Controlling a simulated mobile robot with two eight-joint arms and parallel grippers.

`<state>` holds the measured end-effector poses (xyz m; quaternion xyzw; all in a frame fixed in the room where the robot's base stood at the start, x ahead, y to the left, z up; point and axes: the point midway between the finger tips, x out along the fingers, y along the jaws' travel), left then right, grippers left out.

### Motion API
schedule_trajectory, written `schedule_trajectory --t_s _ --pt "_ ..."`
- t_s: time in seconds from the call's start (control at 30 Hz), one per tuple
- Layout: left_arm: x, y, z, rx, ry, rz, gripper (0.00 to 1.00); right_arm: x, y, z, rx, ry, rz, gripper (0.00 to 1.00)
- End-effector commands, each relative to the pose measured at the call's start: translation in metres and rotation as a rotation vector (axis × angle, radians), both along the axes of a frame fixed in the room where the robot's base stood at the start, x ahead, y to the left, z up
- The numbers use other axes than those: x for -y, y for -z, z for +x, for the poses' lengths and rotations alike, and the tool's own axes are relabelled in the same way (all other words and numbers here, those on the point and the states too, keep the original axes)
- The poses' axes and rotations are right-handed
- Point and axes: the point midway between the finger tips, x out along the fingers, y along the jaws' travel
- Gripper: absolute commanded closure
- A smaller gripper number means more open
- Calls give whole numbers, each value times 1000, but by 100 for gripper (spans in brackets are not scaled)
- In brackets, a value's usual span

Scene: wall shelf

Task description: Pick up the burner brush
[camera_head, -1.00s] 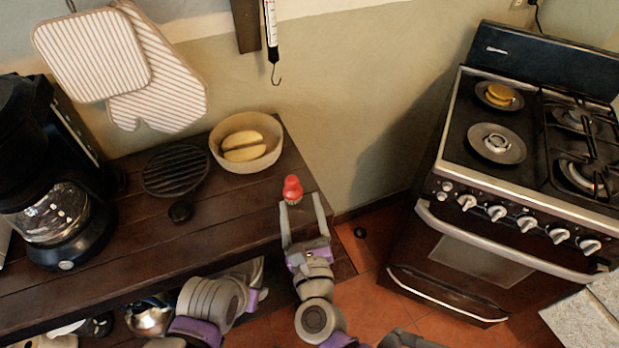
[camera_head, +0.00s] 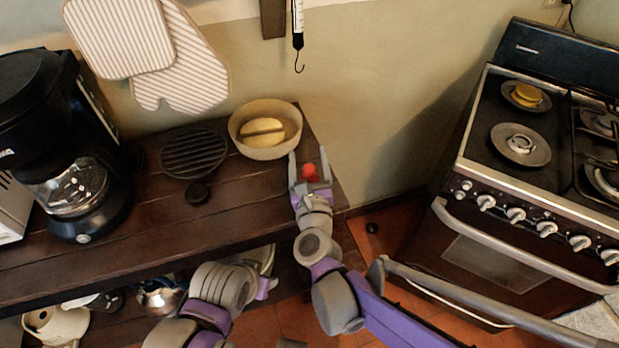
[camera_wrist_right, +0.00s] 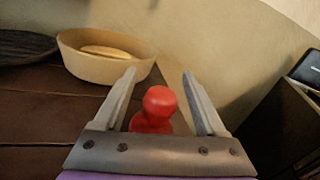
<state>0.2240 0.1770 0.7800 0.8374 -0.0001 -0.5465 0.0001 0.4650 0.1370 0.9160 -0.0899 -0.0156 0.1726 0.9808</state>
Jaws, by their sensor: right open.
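The burner brush, with a red knob-like top (camera_head: 309,172), stands at the right end of the dark wooden shelf (camera_head: 150,222). My right gripper (camera_head: 308,156) is open, with one finger on each side of the brush. In the right wrist view the red brush (camera_wrist_right: 157,108) shows between the two spread fingers, near the gripper's palm; I cannot tell whether it touches. The brush's lower part is hidden by the gripper. My left gripper (camera_head: 264,262) is low at the shelf's front edge, and its fingers do not show clearly.
A wooden bowl (camera_head: 240,135) with yellow contents stands just behind the brush. A black round grate (camera_head: 193,153), a small dark round item (camera_head: 197,192) and a coffee maker (camera_head: 75,190) are to the left. A stove (camera_head: 480,150) stands to the right.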

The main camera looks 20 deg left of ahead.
Motion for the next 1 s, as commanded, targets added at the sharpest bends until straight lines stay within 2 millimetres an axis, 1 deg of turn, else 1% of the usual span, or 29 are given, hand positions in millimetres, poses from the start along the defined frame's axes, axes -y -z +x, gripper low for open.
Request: schedule_trajectory --t_s 0.1,0.13,0.27,0.3,0.37,0.4,0.47,0.5,0.53,0.87,0.97,1.0 --pt "0 0 0 0 0 0 50 0 0 -1 0 0 0 27" --pt "0 0 0 0 0 0 50 0 0 -1 0 -1 0 29" --pt "0 0 0 0 0 0 50 0 0 -1 0 -1 0 52" --pt "0 0 0 0 0 0 50 0 0 -1 0 -1 0 59" --pt "0 0 0 0 0 0 50 0 0 -1 0 -1 0 70" --pt "0 0 0 0 0 0 50 0 0 -1 0 -1 0 77" --pt "0 0 0 0 0 0 50 0 0 -1 0 -1 0 88" --pt "0 0 0 0 0 0 50 0 0 -1 0 -1 0 95" --pt "0 0 0 0 0 0 50 0 0 -1 0 -1 0 100" --pt "0 -1 0 0 0 0 50 0 -2 -1 0 -1 0 100" --pt "0 -4 0 1 0 0 50 0 -11 -1 0 -1 0 100" --pt "0 -7 0 2 0 0 50 0 -17 -1 0 -1 0 100"
